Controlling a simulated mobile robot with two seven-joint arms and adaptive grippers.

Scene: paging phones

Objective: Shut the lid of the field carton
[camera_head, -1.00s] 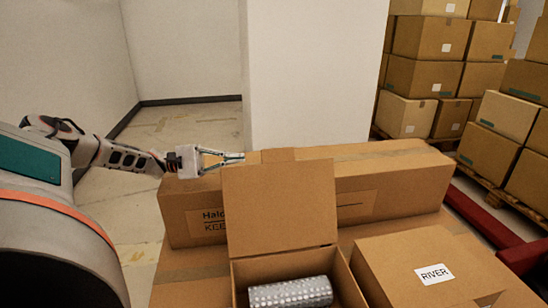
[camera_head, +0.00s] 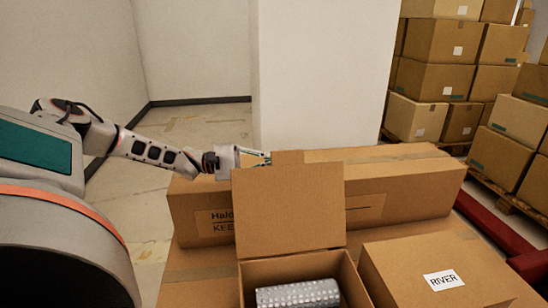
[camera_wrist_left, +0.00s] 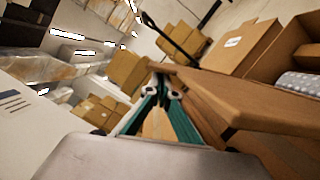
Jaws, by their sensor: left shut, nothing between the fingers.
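The open carton (camera_head: 347,275) sits at the front middle in the head view, its lid (camera_head: 288,205) standing upright at the back. I see no label on it. A silvery dimpled roll (camera_head: 298,293) lies inside; it also shows at the right of the left wrist view (camera_wrist_left: 301,82). My left gripper (camera_head: 266,158) is just behind and above the lid's top left corner, partly hidden. In the left wrist view its green fingers (camera_wrist_left: 160,82) meet at the tips and hold nothing. I cannot tell whether it touches the lid. My right gripper is not in view.
A long carton (camera_head: 410,185) lies behind the open carton. A closed box labelled RIVER (camera_head: 405,261) stands to its right. A white pillar (camera_head: 318,75) rises behind. Stacked cartons (camera_head: 430,80) fill the back right. The floor at the left is clear.

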